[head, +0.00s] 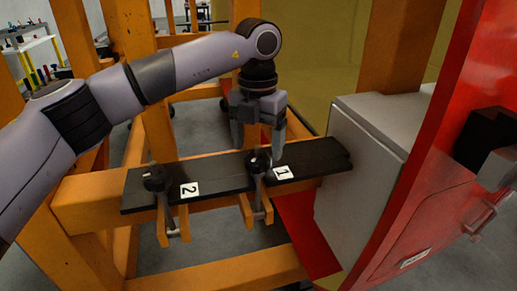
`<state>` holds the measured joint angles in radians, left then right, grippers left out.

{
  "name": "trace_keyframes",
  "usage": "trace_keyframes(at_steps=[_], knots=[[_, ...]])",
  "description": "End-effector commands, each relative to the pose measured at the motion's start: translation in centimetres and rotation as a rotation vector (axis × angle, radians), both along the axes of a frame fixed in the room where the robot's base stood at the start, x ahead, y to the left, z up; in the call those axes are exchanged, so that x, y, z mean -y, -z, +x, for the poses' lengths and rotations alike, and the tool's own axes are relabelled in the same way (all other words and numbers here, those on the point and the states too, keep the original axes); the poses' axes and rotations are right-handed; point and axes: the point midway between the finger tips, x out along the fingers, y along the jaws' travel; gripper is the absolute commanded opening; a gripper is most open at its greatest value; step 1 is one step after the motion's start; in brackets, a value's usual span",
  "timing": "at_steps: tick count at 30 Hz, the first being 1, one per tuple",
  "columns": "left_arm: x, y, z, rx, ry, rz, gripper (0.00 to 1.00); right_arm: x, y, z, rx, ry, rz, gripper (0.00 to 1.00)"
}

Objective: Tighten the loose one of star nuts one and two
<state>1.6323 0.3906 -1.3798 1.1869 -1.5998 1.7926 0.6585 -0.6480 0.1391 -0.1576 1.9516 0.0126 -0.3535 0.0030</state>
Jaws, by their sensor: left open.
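Star nut one (258,161) is a dark knob on the black plate (222,172), beside the white label "1" (283,172). Star nut two (154,179) is a similar dark knob at the plate's left end, beside the label "2" (189,190). My left gripper (258,151) points down over star nut one. Its fingers are apart, one to each side of the nut in the picture. I cannot tell whether they touch it. Both nuts are too small to show which is loose. My right gripper does not show.
The plate lies on an orange beam (90,200), with orange clamp forks and rods hanging below both nuts. A grey box (360,165) and a red panel (425,200) with a black and grey block (487,140) stand close on the right. Orange posts rise behind.

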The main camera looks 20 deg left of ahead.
Motion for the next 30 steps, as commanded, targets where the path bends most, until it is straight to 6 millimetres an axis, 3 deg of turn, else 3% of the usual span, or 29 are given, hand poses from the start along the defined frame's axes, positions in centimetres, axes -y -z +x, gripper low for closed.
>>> trace_keyframes(at_steps=[6, 15, 21, 30], knots=[[0.0, 2.3, 0.0, -0.001, 0.0, -0.001, 0.8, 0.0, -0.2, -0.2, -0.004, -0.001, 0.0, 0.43], [0.0, 2.6, 0.0, 0.001, 0.0, -0.002, 0.8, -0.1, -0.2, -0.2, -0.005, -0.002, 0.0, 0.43], [0.0, 2.6, 0.0, 0.001, 0.0, -0.002, 0.23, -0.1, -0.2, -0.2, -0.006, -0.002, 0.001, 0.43], [0.0, 2.6, 0.0, 0.001, 0.031, -0.002, 0.23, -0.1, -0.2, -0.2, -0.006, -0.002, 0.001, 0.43]])
